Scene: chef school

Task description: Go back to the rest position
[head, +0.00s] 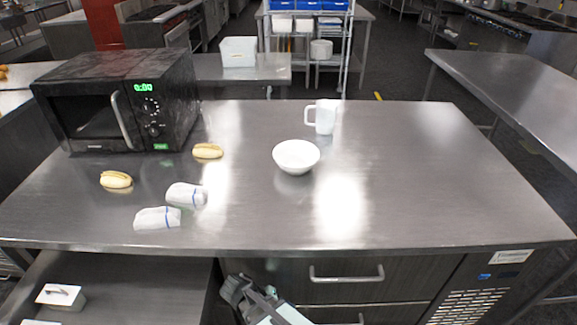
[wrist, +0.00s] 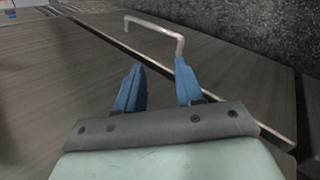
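My gripper (wrist: 157,80) shows in the wrist view with two blue fingers spread apart and nothing between them. A metal drawer handle (wrist: 152,24) lies just beyond the fingertips, and its bent end appears close to the right finger; I cannot tell whether they touch. In the head view, part of my gripper (head: 238,289) and arm shows at the bottom, below the counter's front edge and left of the upper drawer handle (head: 346,274).
The steel counter (head: 400,200) holds a black microwave (head: 120,100), a white bowl (head: 296,156), a white mug (head: 325,117), two hot dogs (head: 208,151) and two white wrapped items (head: 186,195). Its right side is clear. A lower surface at left holds a lidded container (head: 62,295).

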